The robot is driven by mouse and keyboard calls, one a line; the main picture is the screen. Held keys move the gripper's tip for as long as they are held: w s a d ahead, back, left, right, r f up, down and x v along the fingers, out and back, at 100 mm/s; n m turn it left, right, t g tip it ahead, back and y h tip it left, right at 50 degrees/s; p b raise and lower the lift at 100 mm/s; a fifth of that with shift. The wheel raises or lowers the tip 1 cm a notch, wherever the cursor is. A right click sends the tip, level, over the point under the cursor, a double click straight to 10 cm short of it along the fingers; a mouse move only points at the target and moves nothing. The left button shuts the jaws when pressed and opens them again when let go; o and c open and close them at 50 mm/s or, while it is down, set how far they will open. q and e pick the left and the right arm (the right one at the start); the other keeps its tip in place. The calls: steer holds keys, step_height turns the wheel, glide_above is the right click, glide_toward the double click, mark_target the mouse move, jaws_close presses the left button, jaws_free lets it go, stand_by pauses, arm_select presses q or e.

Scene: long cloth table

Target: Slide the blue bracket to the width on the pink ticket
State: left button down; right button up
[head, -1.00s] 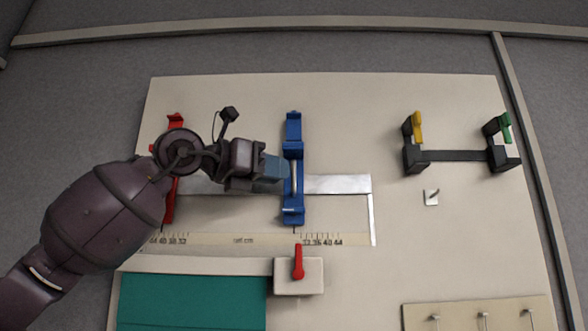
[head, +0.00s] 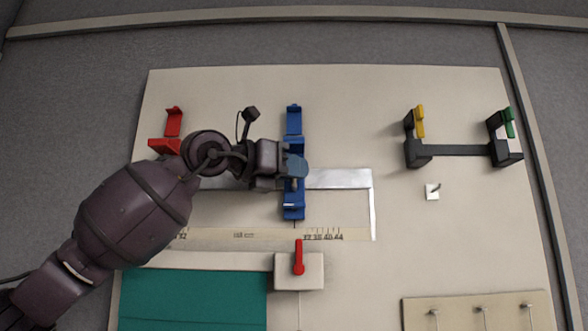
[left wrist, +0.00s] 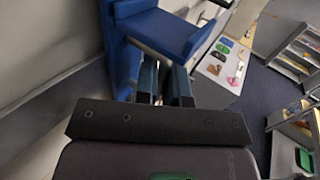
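The blue bracket (head: 293,122) stands upright across the metal rail (head: 340,179) on the board. Its lower end is just left of the printed numbers on the right part of the scale (head: 350,235). My left gripper (head: 295,168) is at the bracket's middle, over its silver bar, and hides most of that bar. In the left wrist view the two fingers (left wrist: 165,88) are close together with a narrow gap, right by the blue bracket (left wrist: 160,30). Whether they grip the bar is unclear. My right gripper is out of view. I cannot make out a pink ticket.
A red bracket (head: 173,122) is at the left, partly behind my arm. A red lever (head: 299,258) on a pale block is below the blue bracket. A black stand (head: 460,151) with yellow and green clips, a small hook plate (head: 432,192) and a teal panel (head: 190,298) surround clear board.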

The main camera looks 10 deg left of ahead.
arm_select(q)
steer(key=d+b, duration=0.1)
steer(key=d, duration=0.2)
steer(key=w+d, duration=0.1)
steer(key=d, duration=0.2)
steer(key=shift+b, duration=0.35)
steer(key=shift+w+d, duration=0.15)
steer(key=c, duration=1.5)
jaws_free()
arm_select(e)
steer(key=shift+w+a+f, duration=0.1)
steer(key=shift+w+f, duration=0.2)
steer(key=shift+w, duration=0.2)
